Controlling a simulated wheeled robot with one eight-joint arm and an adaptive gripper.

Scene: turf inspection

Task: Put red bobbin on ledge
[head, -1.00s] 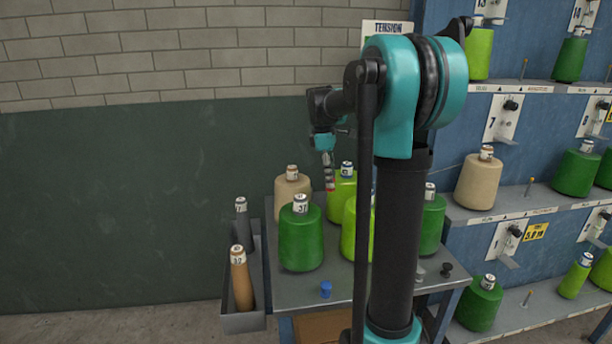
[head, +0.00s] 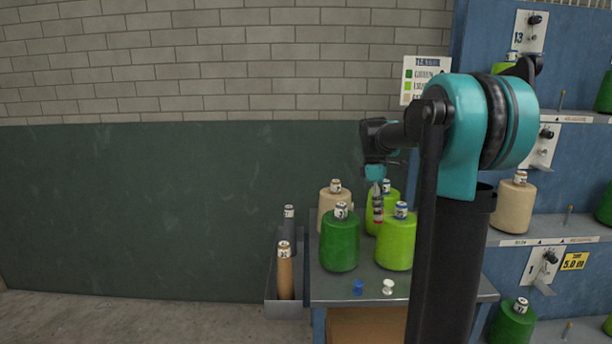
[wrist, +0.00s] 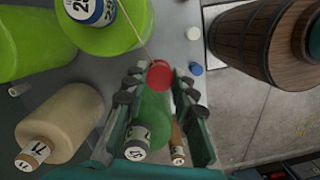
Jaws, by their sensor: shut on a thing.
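The red bobbin (wrist: 159,74) is a small red piece between my fingertips in the wrist view. It is a small red spot (head: 378,218) below my gripper (head: 377,203) in the head view. My gripper (wrist: 162,84) is shut on it. It hangs over the grey table, among green and beige yarn cones; whether the bobbin touches anything cannot be told. Ledges of the blue rack, such as this grey one (head: 552,231) with a label strip, stand at the right, partly hidden by my arm.
A dark green cone (head: 340,245), lime cones (head: 395,248) and a beige cone (head: 329,205) crowd the table (head: 325,290). Blue (head: 357,287) and white (head: 388,286) bobbins lie near its front edge. A side bin (head: 286,310) holds two narrow cones. A wooden barrel (wrist: 255,40) shows in the wrist view.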

